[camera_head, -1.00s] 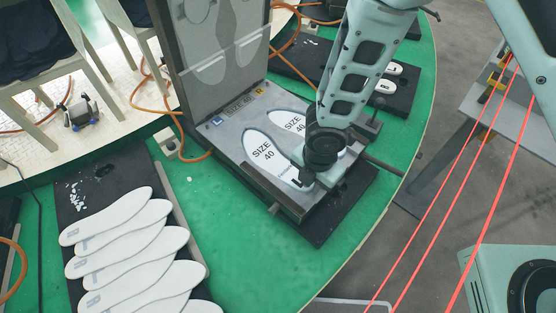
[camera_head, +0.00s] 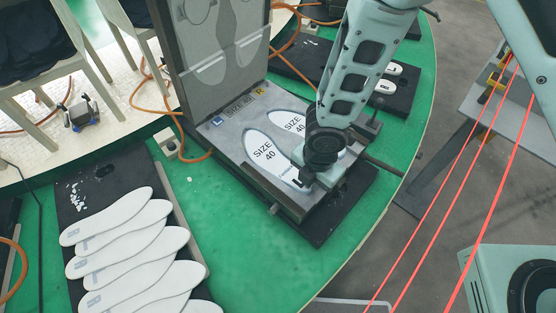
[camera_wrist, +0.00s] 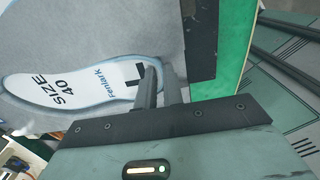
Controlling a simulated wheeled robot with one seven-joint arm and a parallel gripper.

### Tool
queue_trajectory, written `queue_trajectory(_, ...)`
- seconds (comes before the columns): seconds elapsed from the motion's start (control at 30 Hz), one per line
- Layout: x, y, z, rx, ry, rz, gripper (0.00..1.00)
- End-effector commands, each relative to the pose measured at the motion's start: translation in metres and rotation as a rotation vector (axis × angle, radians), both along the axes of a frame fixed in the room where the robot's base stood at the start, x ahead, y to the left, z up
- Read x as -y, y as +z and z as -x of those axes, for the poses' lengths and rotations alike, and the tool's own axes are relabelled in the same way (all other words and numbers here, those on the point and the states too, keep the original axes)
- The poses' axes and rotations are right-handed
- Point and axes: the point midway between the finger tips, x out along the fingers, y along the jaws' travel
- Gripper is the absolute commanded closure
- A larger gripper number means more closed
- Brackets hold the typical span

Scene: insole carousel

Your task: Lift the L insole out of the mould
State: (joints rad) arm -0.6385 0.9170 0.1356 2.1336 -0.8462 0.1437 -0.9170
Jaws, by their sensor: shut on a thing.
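The open mould (camera_head: 222,138) stands on the green carousel with two white insoles marked SIZE 40 in its lower half. The L insole (camera_head: 262,150) is the left one, beside the blue L tag. It lies in its cavity and also shows in the wrist view (camera_wrist: 60,88), with a black L mark near its end. My gripper (camera_head: 306,182) is at the near end of the L insole. In the wrist view my gripper (camera_wrist: 158,72) is shut on that end's edge. The R insole (camera_head: 290,122) is partly hidden behind my arm.
The mould's raised lid (camera_head: 215,60) stands behind the cavities. A black mat (camera_head: 80,180) at the left carries several overlapping white insoles (camera_head: 125,240). Another black station (camera_head: 398,100) lies behind my arm. Orange hoses (camera_head: 150,95) run near the lid. Green surface between mat and mould is mostly clear.

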Motion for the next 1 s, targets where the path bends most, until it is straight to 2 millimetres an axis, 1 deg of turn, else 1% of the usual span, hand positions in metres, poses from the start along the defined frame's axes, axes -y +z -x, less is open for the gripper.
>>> queue_trajectory(0.2,0.0,0.012,0.0,0.0,-0.001,0.0,1.0)
queue_trajectory(1.0,0.0,0.049,0.0,0.001,-0.001,0.001,1.0)
